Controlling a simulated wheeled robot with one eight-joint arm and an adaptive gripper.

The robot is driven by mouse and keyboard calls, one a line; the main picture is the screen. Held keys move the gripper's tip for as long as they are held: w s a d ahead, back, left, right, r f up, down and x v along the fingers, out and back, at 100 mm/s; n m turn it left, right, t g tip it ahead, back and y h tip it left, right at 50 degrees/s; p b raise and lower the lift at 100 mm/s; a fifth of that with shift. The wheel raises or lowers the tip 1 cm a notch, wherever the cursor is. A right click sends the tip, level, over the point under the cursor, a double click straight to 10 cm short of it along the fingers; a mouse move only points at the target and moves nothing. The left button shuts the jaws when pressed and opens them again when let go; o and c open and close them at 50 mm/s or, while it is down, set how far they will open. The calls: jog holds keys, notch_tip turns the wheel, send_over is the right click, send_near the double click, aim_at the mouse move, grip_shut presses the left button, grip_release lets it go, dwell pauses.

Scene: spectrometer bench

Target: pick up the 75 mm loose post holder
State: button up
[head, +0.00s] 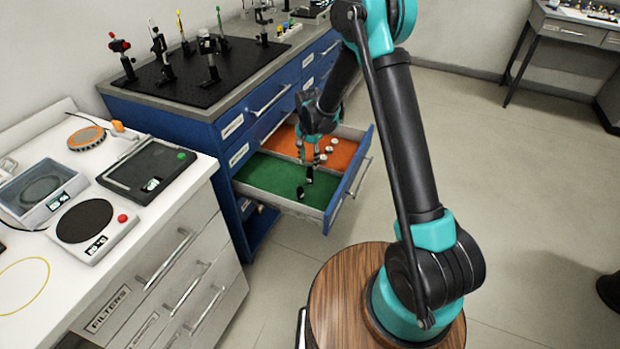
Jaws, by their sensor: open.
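An open drawer (330,212) of the blue cabinet has a green compartment at the front left and an orange one behind it. A small dark post-like piece (300,193) is in the green compartment; it looks like a post holder, but its size cannot be read. Another small dark piece (309,175) shows just beyond it, close under the fingers; I cannot tell whether it is separate or a fingertip. My gripper (310,160) points down over the drawer, near the divider between the compartments. It is open and appears empty.
Several small pale round pieces (329,149) sit in the orange compartment beside my gripper. A black breadboard (195,78) with several upright posts tops the cabinet. A white counter (170,205) with balances stands at the left. The floor right of the drawer is clear.

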aim_at(310, 169)
jog(key=f, duration=0.5)
jog(key=shift+d, duration=0.3)
grip_shut()
